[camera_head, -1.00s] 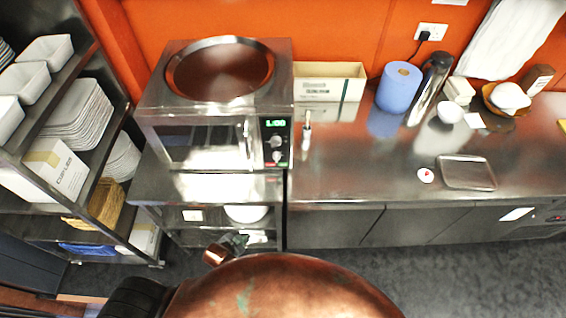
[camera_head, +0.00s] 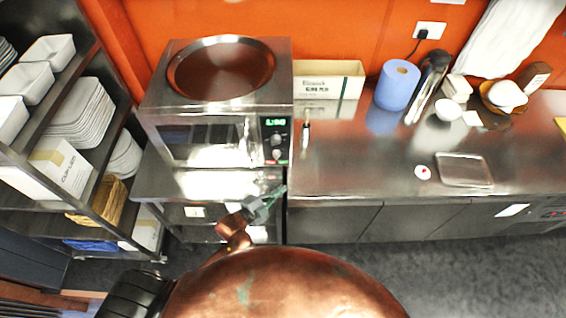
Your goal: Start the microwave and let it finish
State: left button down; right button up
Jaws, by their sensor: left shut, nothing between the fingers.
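The microwave (camera_head: 205,143) is a steel box on a steel stand, its door shut. Its control panel (camera_head: 276,140) is on the right side of the front, with a green lit display (camera_head: 275,122) that seems to read 1:00. Below the display are round knobs (camera_head: 277,139) and small buttons (camera_head: 277,161) at the bottom. My left gripper (camera_head: 279,192) is shut and empty, below the panel and apart from it, in front of the stand's edge. My right gripper is not in view.
A round steel tray (camera_head: 222,68) lies on top of the microwave. The steel counter (camera_head: 350,160) to the right holds a blue paper roll (camera_head: 398,84), a flask (camera_head: 428,86), a cardboard box (camera_head: 329,79) and a small tray (camera_head: 464,170). A shelf rack with white dishes (camera_head: 82,115) stands left.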

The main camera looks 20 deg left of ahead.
aim_at(283, 162)
pick_arm(q)
jog(key=shift+w+d+r+m, duration=0.1)
jog(key=shift+w+d+m, duration=0.15)
jog(key=shift+m, duration=0.15)
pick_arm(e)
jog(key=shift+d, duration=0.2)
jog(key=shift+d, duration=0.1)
pick_arm(q)
jog(key=shift+w, duration=0.1)
jog(key=w+b, duration=0.1)
jog(key=w, duration=0.1)
jog(key=w+a+b, duration=0.1)
jog(key=w, duration=0.1)
jog(key=w+a+b, duration=0.1)
jog(key=w, duration=0.1)
jog(key=shift+w, duration=0.25)
jog(key=shift+w+a+b, duration=0.25)
jog(key=shift+w+b, duration=0.1)
jog(key=shift+w, duration=0.5)
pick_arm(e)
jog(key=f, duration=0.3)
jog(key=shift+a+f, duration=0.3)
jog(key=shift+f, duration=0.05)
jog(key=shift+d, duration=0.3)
pick_arm(q)
jog(key=shift+w, duration=0.2)
